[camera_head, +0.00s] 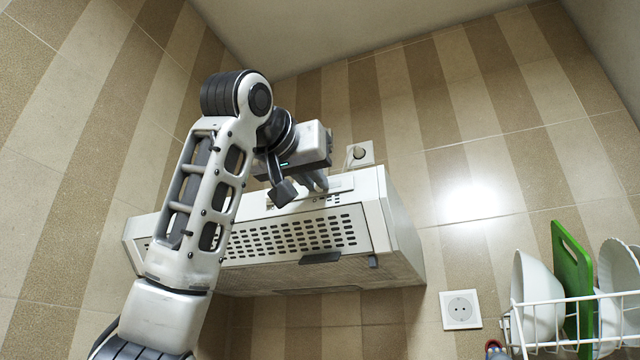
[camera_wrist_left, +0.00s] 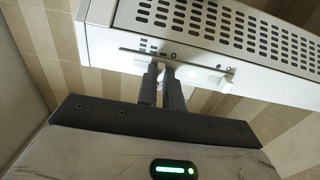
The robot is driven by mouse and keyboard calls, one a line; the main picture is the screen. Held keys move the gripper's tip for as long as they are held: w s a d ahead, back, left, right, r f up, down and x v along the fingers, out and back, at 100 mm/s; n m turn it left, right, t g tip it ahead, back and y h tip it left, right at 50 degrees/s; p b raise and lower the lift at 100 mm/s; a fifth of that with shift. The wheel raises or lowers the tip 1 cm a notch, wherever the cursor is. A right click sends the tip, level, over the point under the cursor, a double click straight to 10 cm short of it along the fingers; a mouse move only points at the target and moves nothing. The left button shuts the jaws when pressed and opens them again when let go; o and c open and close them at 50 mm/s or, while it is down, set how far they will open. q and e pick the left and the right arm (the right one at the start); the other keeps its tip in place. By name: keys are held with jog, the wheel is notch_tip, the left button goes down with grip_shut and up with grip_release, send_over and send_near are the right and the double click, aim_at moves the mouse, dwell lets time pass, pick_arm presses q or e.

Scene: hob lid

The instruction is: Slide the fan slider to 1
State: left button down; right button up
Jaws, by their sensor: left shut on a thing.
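The white range hood (camera_head: 383,225) hangs on the tiled wall, with a pale control strip (camera_head: 340,188) along its upper front edge. My left gripper (camera_head: 318,186) reaches over the hood from the left, its fingertips at this strip. In the left wrist view, the two dark fingers of my left gripper (camera_wrist_left: 161,72) meet the strip, close together around a small white slider knob (camera_wrist_left: 164,74), mostly hidden between them. A second pale knob (camera_wrist_left: 220,80) shows to the right on the strip. Labels are too small to read. My right gripper is not in view.
A round-knobbed wall fitting (camera_head: 359,154) sits just above the hood. A socket (camera_head: 461,309) is on the wall at lower right. A white dish rack (camera_head: 570,310) with bowls and a green board (camera_head: 571,270) stands at far right. Wall between is clear.

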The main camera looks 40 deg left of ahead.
pick_arm(q)
jog(key=c, duration=1.5)
grip_release()
jog(key=shift+s, duration=0.1)
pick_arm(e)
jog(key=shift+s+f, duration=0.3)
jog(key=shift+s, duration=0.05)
